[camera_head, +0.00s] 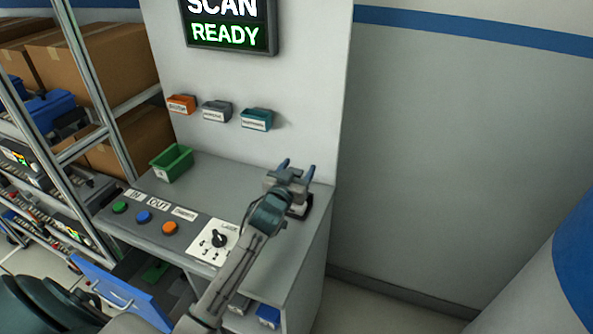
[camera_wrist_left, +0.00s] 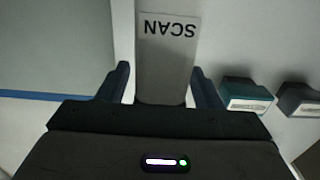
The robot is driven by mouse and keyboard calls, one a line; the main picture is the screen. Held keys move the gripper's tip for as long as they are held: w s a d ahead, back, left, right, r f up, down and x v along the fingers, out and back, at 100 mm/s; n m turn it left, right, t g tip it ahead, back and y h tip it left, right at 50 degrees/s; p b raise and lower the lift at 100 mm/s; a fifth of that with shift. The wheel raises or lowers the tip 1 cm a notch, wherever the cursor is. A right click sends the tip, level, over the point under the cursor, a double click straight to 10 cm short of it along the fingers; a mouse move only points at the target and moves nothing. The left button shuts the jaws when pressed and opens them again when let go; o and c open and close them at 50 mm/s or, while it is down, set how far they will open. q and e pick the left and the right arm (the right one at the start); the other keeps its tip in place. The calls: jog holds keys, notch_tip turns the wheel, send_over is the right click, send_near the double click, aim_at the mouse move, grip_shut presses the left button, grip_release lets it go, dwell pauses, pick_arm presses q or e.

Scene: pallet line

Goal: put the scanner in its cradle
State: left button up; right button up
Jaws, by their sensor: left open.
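My left gripper (camera_head: 297,165) is open above the right end of the counter, its fingers pointing toward the back panel. A small black item with a light patch (camera_head: 300,209) sits on the counter just below it, partly hidden by the gripper; I cannot tell whether it is the cradle, the scanner or both. In the left wrist view, a grey piece marked SCAN (camera_wrist_left: 167,52) appears upside down between the open fingers (camera_wrist_left: 165,85); I cannot tell if they touch it. My right gripper is not in view.
Orange, grey and teal bins (camera_head: 256,119) hang on the panel under a SCAN READY screen (camera_head: 225,28). A green bin (camera_head: 172,162), buttons and a rotary knob (camera_head: 219,240) are on the counter. A blue-fronted drawer (camera_head: 122,294) stands open below. Shelves with cartons are at left.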

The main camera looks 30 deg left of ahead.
pick_arm(q)
jog(key=shift+r, duration=0.15)
jog(key=s+d+b, duration=0.1)
jog(key=s+b, duration=0.2)
jog(key=s, duration=0.9)
jog(key=shift+d+b, duration=0.15)
jog(key=shift+b, duration=0.25)
